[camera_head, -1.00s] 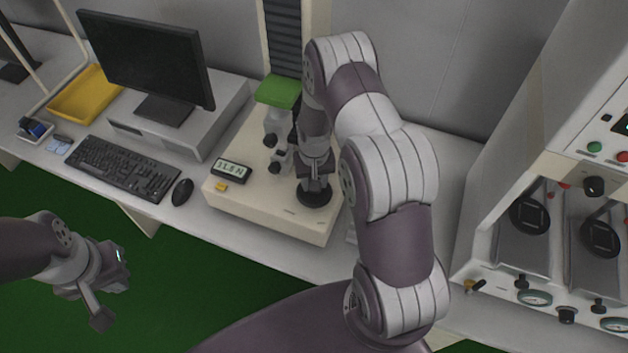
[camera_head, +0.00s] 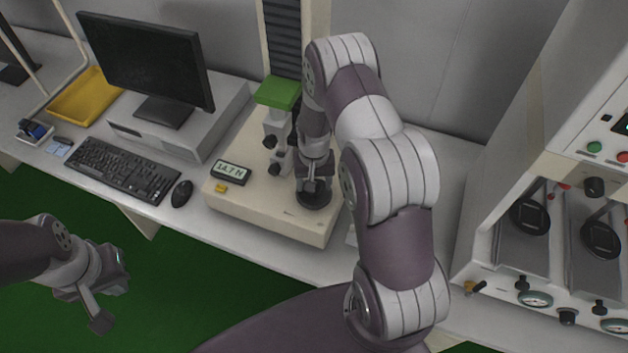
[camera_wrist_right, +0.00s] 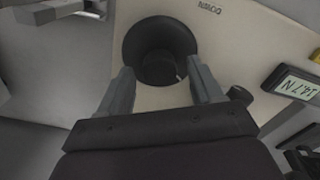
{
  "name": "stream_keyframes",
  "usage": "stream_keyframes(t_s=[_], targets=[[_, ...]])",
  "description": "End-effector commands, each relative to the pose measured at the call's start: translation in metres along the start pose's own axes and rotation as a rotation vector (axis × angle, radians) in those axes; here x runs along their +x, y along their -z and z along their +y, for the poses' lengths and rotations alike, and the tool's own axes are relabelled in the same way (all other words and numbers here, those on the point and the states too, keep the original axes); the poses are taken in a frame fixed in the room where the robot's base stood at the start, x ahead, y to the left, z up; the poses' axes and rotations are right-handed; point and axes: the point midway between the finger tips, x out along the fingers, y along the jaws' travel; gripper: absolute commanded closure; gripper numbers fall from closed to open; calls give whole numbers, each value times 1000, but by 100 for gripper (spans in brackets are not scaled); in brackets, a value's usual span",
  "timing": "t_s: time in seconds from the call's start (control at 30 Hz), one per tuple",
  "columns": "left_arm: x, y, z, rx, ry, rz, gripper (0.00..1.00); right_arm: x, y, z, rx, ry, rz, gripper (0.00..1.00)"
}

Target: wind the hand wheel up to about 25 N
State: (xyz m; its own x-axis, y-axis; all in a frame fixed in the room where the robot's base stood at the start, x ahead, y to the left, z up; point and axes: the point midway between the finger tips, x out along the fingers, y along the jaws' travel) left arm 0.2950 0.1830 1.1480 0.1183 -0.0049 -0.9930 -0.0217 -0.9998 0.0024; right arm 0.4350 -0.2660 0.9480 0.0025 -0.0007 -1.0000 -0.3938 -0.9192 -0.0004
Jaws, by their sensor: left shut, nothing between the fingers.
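The black hand wheel (camera_head: 314,198) is on the front right of the beige test stand (camera_head: 270,222). It shows large in the right wrist view (camera_wrist_right: 160,48), with its hub toward the camera. My right gripper (camera_head: 316,184) is over the wheel from above. The display (camera_head: 231,172) on the stand reads 14.7 N, and the wrist view display (camera_wrist_right: 298,86) agrees. My left gripper (camera_head: 103,310) is shut and empty over the green floor, away from the stand.
A keyboard (camera_head: 122,168), a mouse (camera_head: 181,194) and a monitor (camera_head: 145,60) are left of the stand. A yellow tray (camera_head: 82,97) lies farther left. A green-topped part (camera_head: 278,92) rises behind the wheel. A panel machine with gauges (camera_head: 535,299) stands at the right.

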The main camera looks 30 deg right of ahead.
Motion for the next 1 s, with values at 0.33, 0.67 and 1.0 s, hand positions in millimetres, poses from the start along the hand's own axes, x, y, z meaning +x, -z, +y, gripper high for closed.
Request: stream_keyframes(t_s=[0.33, 0.67, 1.0], targets=[[10, -1, 0, 0, 0, 0, 100, -26, 1, 0, 0, 1, 5, 35], [28, -3, 0, 0, 0, 0, 100, -108, 0, 0, 0, 1, 4, 35], [29, -3, 0, 0, 0, 0, 100, -127, -1, 0, 0, 0, -1, 35]])
